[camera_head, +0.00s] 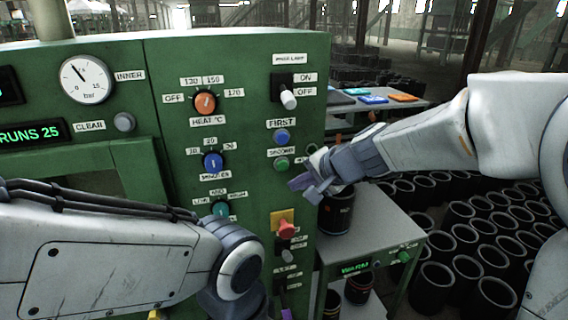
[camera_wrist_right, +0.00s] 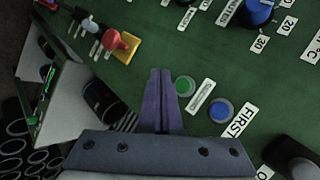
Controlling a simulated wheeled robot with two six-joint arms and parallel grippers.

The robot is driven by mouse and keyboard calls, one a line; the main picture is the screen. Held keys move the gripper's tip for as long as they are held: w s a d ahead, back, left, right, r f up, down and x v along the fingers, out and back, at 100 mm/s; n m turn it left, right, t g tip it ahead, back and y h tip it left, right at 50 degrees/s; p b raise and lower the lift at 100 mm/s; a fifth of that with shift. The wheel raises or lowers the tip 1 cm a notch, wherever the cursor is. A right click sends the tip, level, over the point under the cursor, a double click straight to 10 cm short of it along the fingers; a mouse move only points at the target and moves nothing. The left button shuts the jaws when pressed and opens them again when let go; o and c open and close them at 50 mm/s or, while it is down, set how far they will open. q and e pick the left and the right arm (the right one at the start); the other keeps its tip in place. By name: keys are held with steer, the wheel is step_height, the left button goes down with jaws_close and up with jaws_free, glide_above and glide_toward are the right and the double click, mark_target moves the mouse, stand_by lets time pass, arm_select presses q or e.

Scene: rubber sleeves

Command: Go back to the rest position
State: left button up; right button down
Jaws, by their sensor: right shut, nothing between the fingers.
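My right gripper (camera_head: 301,184) is in front of the green machine's panel (camera_head: 240,120), just below the green button (camera_head: 281,164) and blue button (camera_head: 281,137). Its purple fingers are together and empty. In the right wrist view the closed fingers (camera_wrist_right: 160,76) point at the panel beside the green button (camera_wrist_right: 185,86) and blue button (camera_wrist_right: 221,111); contact cannot be told. My left arm comes in low at the left, its wrist bent down. A small purple piece at the bottom edge may be part of my left gripper, but its jaws cannot be made out.
A red mushroom button (camera_head: 286,228) on a yellow plate and several knobs stick out of the panel. A side table (camera_head: 385,238) with a black sleeve (camera_head: 336,213) stands right of the machine. Many black sleeves (camera_head: 466,240) cover the floor beyond. Coloured trays (camera_head: 372,99) lie behind.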

steer(key=s+a+f+n+g, duration=0.3)
steer(key=s+a+n, duration=0.15)
steer(key=s, duration=0.65)
steer(key=s+d+f+n+g+h, duration=0.1)
steer(key=s+d+f+n, duration=0.1)
steer(key=s, duration=0.4)
steer(key=s+d+f+n+g+h, duration=0.2)
steer(key=s+d+f+n, duration=0.1)
steer(key=s+n, duration=0.2)
steer(key=s+d+f+n+g+h, duration=0.1)
steer(key=s+d+f+n+h, duration=0.1)
steer(key=s, duration=0.6)
steer(key=shift+s+d+f+n, duration=0.15)
steer(key=shift+d+f+n, duration=0.3)
steer(key=shift+n, duration=0.2)
